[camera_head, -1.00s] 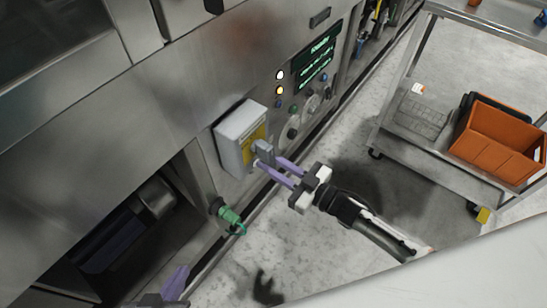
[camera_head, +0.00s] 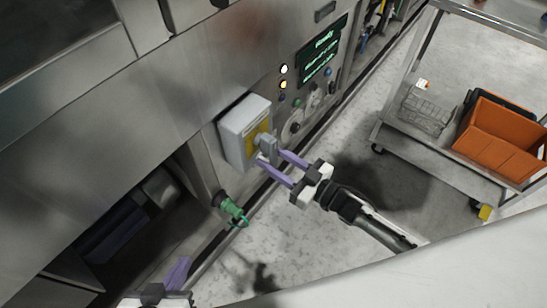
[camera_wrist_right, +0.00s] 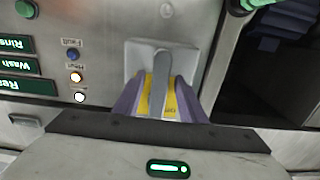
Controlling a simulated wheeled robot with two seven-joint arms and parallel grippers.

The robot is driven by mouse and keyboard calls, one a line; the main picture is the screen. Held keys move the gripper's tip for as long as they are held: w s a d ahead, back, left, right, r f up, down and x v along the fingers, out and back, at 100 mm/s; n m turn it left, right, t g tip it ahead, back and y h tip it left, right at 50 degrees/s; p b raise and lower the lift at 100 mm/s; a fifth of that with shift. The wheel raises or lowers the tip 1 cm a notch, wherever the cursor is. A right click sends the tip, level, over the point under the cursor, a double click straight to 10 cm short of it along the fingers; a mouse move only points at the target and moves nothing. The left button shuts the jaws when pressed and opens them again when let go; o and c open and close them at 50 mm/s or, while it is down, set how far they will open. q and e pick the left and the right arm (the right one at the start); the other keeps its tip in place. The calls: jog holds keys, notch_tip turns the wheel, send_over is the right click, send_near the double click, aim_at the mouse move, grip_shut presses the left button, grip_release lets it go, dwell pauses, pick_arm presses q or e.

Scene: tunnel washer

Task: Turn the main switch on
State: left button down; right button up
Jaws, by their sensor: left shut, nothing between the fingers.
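The main switch is a pale grey box (camera_head: 241,130) on the steel machine front, with a yellow plate and a grey handle (camera_head: 267,147). In the right wrist view the handle (camera_wrist_right: 161,68) stands upright in the picture, over the yellow plate (camera_wrist_right: 168,102) with small lettering. My right gripper (camera_head: 272,162) is at the handle, with its purple fingers apart, one on each side. In the right wrist view the fingers (camera_wrist_right: 161,88) show gaps beside the handle; firm contact cannot be seen. My left gripper (camera_head: 178,268) is shut and empty at the lower left, partly cut off.
A green display (camera_head: 320,52), lamps and knobs sit right of the switch. A green valve fitting (camera_head: 232,210) sticks out below it. A dark opening (camera_head: 115,225) lies at lower left. A metal cart (camera_head: 410,152) with an orange crate (camera_head: 492,155) stands right. Floor between is clear.

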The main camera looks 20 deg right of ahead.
jog(key=p+v, duration=0.1)
jog(key=v, duration=0.9)
jog(key=shift+p, duration=0.3)
jog(key=shift+s+d, duration=0.1)
